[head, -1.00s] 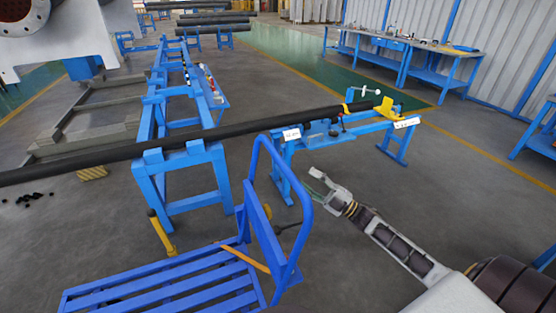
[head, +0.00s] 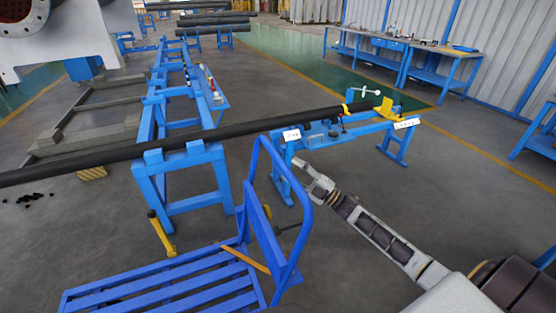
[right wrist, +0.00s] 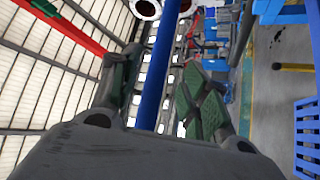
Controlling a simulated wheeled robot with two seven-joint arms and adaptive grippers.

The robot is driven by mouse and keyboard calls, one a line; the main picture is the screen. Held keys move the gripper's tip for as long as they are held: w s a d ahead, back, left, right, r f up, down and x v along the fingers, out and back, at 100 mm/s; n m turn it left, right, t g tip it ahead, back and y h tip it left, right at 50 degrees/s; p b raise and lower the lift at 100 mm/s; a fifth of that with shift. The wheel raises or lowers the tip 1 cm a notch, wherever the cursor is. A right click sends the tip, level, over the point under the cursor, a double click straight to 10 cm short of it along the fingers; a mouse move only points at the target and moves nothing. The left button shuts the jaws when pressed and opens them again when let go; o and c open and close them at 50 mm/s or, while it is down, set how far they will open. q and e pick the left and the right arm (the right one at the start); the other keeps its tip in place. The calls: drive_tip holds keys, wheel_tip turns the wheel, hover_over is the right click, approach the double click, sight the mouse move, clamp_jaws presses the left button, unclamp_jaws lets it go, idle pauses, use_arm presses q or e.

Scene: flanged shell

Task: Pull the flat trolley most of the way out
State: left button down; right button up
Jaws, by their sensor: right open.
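The flat trolley is blue, with a slatted deck (head: 165,290) at the bottom of the head view and a tall looped tube handle (head: 303,220) at its right end. My right gripper (head: 306,178) is beside the upper right bend of the handle, with its jaws open. In the right wrist view the blue handle tube (right wrist: 158,75) runs between the two open fingers, and I cannot tell whether either pad touches it. Part of the slatted deck also shows at the right edge there (right wrist: 307,135). My left gripper is not in view.
A long black pipe (head: 100,162) lies across blue stands (head: 185,185) behind the trolley. A blue bench with a yellow clamp (head: 388,108) stands beyond my gripper. A yellow post (head: 162,235) is near the deck. Floor at right (head: 465,215) is clear.

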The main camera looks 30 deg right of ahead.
sight(278, 159)
drive_tip(key=shift+x, duration=3.45)
drive_tip(key=shift+c, duration=0.5)
clamp_jaws()
